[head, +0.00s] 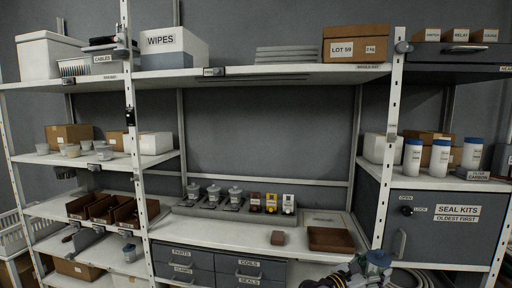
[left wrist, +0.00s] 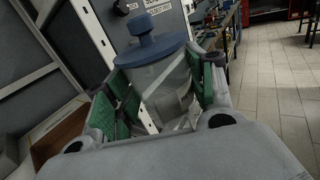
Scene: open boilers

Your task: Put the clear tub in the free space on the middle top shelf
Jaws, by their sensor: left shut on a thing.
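The clear tub (left wrist: 165,85) has a blue knobbed lid and stands tilted between the green-padded fingers of my left gripper (left wrist: 160,105). The gripper is shut on its body. The middle top shelf (head: 235,76) has a bare stretch between the WIPES box (head: 174,48) and a grey stack of flat trays (head: 286,54). My right gripper is not in view.
A LOT 59 box (head: 356,44) stands right of the trays. Shelf posts (head: 392,140) flank the middle bay. On the bench (head: 250,226) are small jars, coloured blocks and a brown box (head: 331,239). A grey SEAL KITS cabinet (head: 428,225) stands at right.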

